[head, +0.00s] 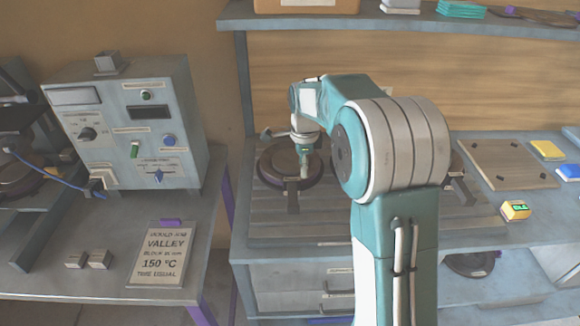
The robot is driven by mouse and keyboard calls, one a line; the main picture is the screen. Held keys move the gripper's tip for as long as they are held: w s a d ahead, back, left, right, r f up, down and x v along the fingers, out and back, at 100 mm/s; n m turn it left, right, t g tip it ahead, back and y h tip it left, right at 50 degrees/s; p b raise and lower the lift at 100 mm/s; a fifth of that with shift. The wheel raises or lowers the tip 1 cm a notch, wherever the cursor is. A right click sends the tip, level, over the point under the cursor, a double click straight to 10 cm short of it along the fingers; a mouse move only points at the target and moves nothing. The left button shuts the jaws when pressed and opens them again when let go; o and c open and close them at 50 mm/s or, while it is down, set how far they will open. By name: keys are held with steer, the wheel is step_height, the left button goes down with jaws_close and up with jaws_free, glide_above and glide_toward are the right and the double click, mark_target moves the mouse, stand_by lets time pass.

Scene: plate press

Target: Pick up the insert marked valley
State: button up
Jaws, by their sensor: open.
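My gripper (304,172) hangs pointing down over a dark round plate (271,172) on the workbench, and counts as open. Its fingers are small in the picture, and I cannot tell whether they touch anything. A card (160,257) reading "VALLEY" and "150 °C" lies on the left table. Two small grey-brown blocks (76,259) sit side by side left of the card. Their markings are too small to read, so I cannot tell which thing is the valley insert. My arm hides the middle of the workbench.
A grey control box (127,130) with knobs and buttons stands on the left table. A second dark round part (457,187) shows behind my arm. A brown board (503,164), a small yellow device (515,210) and yellow and blue blocks (547,150) lie right. A shelf (400,21) runs above.

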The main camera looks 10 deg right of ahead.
mark_target(299, 179)
steer(key=f, duration=0.3)
steer(key=a+f, duration=0.1)
steer(key=f, duration=0.1)
steer(key=shift+w, duration=0.1)
steer(key=shift+d+f, duration=0.1)
steer(key=shift+f, duration=0.35)
steer(key=shift+d, duration=0.1)
steer(key=shift+c, duration=0.3)
steer(key=shift+r, duration=0.1)
jaws_close()
